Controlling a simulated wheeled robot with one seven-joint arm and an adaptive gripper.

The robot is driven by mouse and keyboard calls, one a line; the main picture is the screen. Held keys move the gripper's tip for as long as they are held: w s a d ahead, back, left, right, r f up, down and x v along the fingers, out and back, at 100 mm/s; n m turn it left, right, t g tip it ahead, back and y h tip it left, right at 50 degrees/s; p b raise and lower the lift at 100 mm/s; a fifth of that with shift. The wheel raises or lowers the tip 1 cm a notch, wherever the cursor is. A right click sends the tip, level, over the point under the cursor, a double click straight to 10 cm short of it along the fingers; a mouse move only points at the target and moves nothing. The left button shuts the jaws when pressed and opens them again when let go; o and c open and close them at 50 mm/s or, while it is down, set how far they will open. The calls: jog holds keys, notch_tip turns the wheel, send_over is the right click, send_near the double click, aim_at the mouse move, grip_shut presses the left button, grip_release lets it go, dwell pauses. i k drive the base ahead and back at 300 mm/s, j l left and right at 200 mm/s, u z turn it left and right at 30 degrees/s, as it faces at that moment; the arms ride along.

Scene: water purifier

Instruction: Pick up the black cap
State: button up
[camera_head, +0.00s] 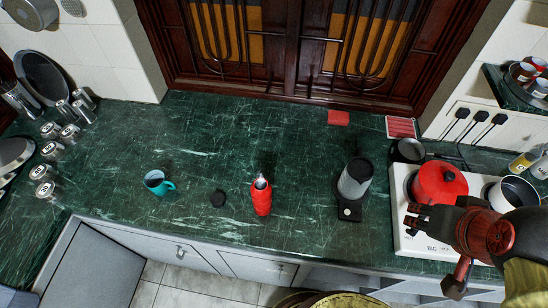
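The black cap (217,198) is a small dark disc lying on the green marble counter (215,135), just left of a red bottle (261,198). The bottle stands upright and its silvery neck shows without a cap on it. My gripper (411,218) is far to the right of the cap, over the white stove in the picture, well apart from the cap. Its dark fingers are small against the stove, and I cannot tell whether they are open or shut.
A teal mug (156,182) stands left of the cap. A black and grey appliance (353,181) stands between the bottle and the white stove (400,188), which bears a red pot (438,183). Several metal canisters line the left side. The counter around the cap is clear.

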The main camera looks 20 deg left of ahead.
aim_at(217, 200)
jog(key=u, duration=1.55)
